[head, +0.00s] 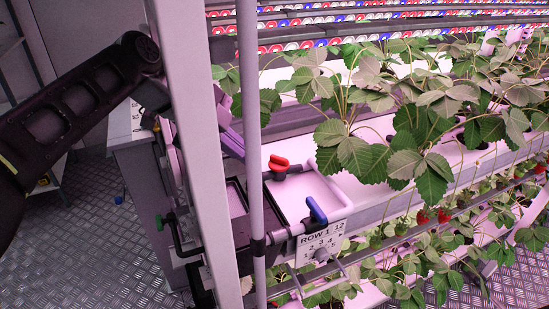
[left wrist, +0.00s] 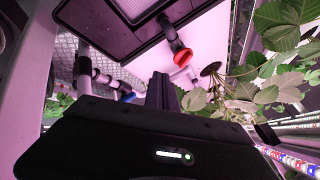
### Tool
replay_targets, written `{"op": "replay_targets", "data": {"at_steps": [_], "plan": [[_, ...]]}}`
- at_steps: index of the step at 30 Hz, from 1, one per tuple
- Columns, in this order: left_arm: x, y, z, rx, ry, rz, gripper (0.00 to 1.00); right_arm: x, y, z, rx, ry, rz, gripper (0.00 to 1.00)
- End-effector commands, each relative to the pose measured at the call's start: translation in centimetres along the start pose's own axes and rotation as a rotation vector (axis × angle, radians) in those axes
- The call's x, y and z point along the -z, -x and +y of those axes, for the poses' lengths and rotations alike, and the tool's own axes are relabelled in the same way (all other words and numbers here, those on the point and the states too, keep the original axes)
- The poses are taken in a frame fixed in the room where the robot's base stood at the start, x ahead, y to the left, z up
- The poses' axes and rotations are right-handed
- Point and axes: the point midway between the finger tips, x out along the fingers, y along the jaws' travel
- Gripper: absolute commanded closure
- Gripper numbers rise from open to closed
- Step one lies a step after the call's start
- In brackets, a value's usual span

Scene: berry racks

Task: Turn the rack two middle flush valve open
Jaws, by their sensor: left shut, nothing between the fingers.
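A red valve handle (head: 278,163) sits on a dark fitting at the rack's near end. It also shows in the left wrist view (left wrist: 184,57), at the tip of a black stem. A blue valve handle (head: 316,209) sits on the pipe below and right of it; it appears partly hidden in the left wrist view (left wrist: 128,97). A green handle (head: 160,222) is on a dark pipe at the left. My left gripper (left wrist: 160,90) is shut and empty, apart from the red handle in the picture. In the head view the post hides where my left arm ends. My right gripper is out of view.
A pale upright post (head: 190,150) and a thin pole (head: 250,130) stand close in front of the rack. Strawberry plants (head: 400,110) overhang the white troughs at right. A sign (head: 320,243) reading "ROW 1" hangs below the blue handle. Metal floor (head: 80,250) is open at left.

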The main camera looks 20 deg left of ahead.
Motion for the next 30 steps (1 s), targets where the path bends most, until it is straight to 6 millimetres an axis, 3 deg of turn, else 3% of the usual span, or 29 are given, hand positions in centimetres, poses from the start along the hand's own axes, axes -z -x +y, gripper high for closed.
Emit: {"op": "replay_targets", "data": {"at_steps": [10,18,30], "plan": [[0.0,-7.0,0.1,-0.005,0.002,0.000,1.00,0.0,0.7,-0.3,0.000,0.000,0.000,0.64],[0.0,-8.4,-3.2,-0.001,0.001,0.000,1.00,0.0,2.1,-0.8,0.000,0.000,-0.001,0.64],[0.0,-8.7,-3.5,0.000,0.001,0.000,1.00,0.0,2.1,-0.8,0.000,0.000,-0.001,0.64]]}}
